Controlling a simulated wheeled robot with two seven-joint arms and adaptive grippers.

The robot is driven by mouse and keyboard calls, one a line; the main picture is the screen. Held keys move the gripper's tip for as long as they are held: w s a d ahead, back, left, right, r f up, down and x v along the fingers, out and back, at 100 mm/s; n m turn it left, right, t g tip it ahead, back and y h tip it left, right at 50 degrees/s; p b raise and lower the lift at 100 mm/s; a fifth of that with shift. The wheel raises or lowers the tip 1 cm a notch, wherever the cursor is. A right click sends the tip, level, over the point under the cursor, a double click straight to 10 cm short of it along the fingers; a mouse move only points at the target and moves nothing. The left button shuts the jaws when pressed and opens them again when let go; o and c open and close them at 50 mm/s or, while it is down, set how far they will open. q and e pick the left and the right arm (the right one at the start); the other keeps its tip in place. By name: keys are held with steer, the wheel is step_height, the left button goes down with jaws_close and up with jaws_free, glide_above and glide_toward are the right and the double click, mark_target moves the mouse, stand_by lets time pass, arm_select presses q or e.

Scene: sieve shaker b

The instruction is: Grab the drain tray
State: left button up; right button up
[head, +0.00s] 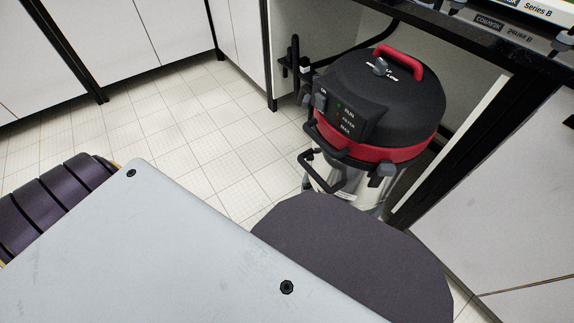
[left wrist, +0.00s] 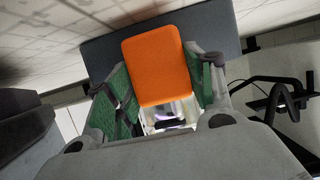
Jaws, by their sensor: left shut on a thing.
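In the left wrist view my left gripper (left wrist: 162,92) has its two green-padded fingers on either side of a flat orange piece (left wrist: 157,62), and it is shut on it. A wide dark grey slab (left wrist: 219,28) lies right behind the orange piece. The two look like one thing, which I take to be the drain tray with an orange grip. Its far side is hidden. The left gripper does not show in the head view. My right gripper is in neither view.
A black and red vacuum cleaner (head: 377,98) stands under the black-edged bench (head: 489,38), its hose behind it. White cabinets (head: 113,35) line the back. The tiled floor (head: 190,117) between is clear. Black bars (left wrist: 278,98) show at right in the wrist view.

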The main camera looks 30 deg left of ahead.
arm_select(q)
steer(key=c, duration=0.4)
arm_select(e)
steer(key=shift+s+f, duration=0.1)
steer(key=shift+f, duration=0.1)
